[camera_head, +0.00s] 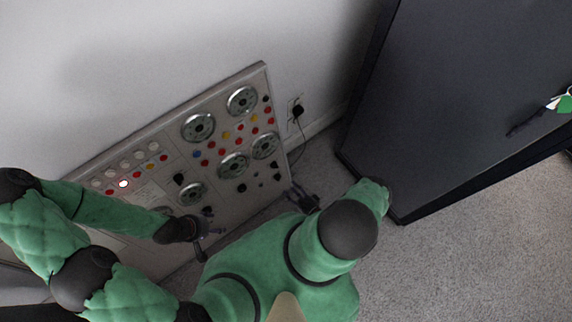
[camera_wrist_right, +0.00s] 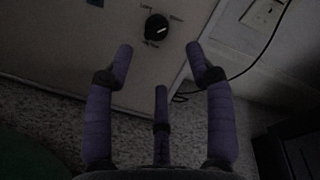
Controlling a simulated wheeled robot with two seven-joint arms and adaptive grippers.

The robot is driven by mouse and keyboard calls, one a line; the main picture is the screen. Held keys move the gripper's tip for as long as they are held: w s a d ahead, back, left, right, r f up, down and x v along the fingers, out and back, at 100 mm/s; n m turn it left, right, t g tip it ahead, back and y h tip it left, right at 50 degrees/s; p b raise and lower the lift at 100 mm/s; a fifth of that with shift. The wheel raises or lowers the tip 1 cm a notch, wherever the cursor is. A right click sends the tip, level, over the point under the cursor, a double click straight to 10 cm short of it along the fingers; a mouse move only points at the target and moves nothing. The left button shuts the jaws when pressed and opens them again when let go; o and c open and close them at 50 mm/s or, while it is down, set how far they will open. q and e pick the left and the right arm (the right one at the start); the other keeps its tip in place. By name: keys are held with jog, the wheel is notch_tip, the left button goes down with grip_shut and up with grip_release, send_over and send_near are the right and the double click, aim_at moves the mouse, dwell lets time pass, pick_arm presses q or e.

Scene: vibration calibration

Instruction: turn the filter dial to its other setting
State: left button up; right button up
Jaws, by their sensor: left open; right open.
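A black dial (camera_wrist_right: 157,27) with a white pointer mark sits on the panel in the right wrist view, small labels around it. The pointer slants toward the upper right label; the lettering is too blurred to read surely. In the head view several small black knobs (camera_head: 277,177) sit at the panel's lower right; I cannot tell surely which is the filter dial. My right gripper (camera_head: 303,197) is open and empty beside the panel's lower right corner. Its spread purple fingers (camera_wrist_right: 163,75) are apart from the dial. My left gripper (camera_head: 207,228) is open in front of the panel's lower part.
The grey control panel (camera_head: 225,205) leans by the white wall, with round metal gauges (camera_head: 198,127) and coloured buttons. A wall socket (camera_head: 296,106) with a black plug and cord is right of it. A large dark cabinet (camera_head: 450,80) stands at right. Speckled floor (camera_head: 450,250) is clear below it.

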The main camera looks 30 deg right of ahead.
jog(key=shift+s+d+r, duration=0.1)
jog(key=shift+s+d, duration=0.05)
jog(key=shift+s, duration=0.6)
jog(key=shift+s+d+r, duration=0.1)
jog(key=shift+s+d, duration=0.05)
jog(key=shift+s, duration=0.65)
jog(key=shift+s+d+r, duration=0.1)
jog(key=shift+s+d, duration=0.05)
jog(key=shift+s, duration=0.6)
